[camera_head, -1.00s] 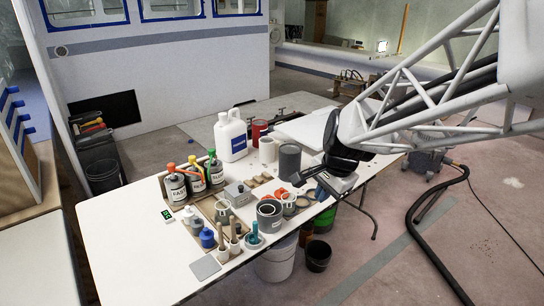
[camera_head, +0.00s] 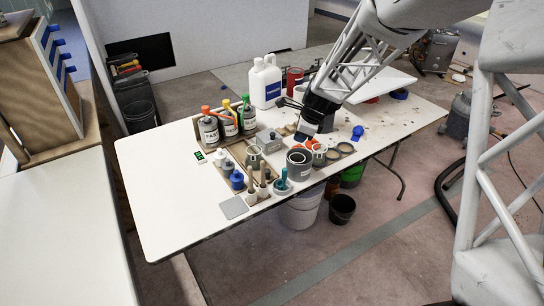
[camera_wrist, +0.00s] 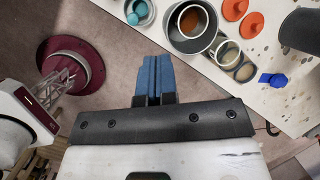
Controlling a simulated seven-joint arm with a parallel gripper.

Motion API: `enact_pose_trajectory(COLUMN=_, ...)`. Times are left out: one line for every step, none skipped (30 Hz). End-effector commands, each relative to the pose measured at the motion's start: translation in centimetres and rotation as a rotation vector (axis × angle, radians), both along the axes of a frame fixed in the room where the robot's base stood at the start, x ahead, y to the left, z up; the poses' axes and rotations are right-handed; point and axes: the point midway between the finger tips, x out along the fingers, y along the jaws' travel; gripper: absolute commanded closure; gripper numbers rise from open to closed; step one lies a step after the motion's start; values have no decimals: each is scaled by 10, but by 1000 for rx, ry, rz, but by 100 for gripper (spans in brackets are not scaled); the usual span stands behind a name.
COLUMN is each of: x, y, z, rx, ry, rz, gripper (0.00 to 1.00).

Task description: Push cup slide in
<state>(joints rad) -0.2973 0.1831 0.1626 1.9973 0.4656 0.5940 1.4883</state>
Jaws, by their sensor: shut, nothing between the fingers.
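A large grey cup (camera_head: 299,165) stands near the front edge of the white table, with a lighter rim inside it. The wrist view shows this cup (camera_wrist: 190,24) from above with brown contents. A smaller pale cup (camera_wrist: 228,52) with tan contents is beside it; it also shows in the head view (camera_head: 318,154). Which part is the cup slide, I cannot tell. My gripper (camera_head: 301,136) is shut and empty, above the table behind the grey cup in the head view. Its blue fingers (camera_wrist: 155,78) are pressed together in the wrist view, apart from the cups.
Orange lids (camera_wrist: 235,9), rings (camera_head: 345,148) and a blue object (camera_head: 357,132) lie near the cups. Labelled bottles (camera_head: 208,130) and a white jug (camera_head: 265,83) stand behind. The table's left side (camera_head: 160,190) is bare. Buckets (camera_head: 300,210) stand under its front edge.

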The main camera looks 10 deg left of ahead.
Motion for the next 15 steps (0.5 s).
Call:
enact_pose_trajectory(x=7, y=9, z=-11, rx=8, ry=15, rz=-30, gripper=100)
enact_pose_trajectory(x=12, y=14, z=-16, rx=14, ry=24, rz=-52, gripper=100)
enact_pose_trajectory(x=17, y=21, z=-24, rx=22, ry=37, rz=-81, gripper=100)
enact_pose_trajectory(x=21, y=26, z=-29, rx=28, ry=44, rz=-103, gripper=100)
enact_pose_trajectory(x=25, y=31, z=-35, rx=34, ry=52, rz=-124, gripper=100)
enact_pose_trajectory(x=30, y=38, z=-43, rx=42, ry=64, rz=-153, gripper=100)
enact_pose_trajectory(x=33, y=43, z=-49, rx=46, ry=73, rz=-175, gripper=100)
enact_pose_trajectory(x=36, y=48, z=-55, rx=52, ry=82, rz=-197, gripper=100)
enact_pose_trajectory(x=41, y=54, z=-62, rx=59, ry=92, rz=-223, gripper=100)
enact_pose_trajectory(x=44, y=58, z=-68, rx=63, ry=101, rz=-243, gripper=100)
enact_pose_trajectory(x=47, y=62, z=-73, rx=67, ry=108, rz=-262, gripper=100)
enact_pose_trajectory(x=50, y=68, z=-79, rx=73, ry=116, rz=-284, gripper=100)
enact_pose_trajectory(x=52, y=71, z=-84, rx=76, ry=122, rz=-300, gripper=100)
enact_pose_trajectory(x=54, y=75, z=-87, rx=79, ry=128, rz=-313, gripper=100)
enact_pose_trajectory(x=56, y=78, z=-92, rx=83, ry=135, rz=-331, gripper=100)
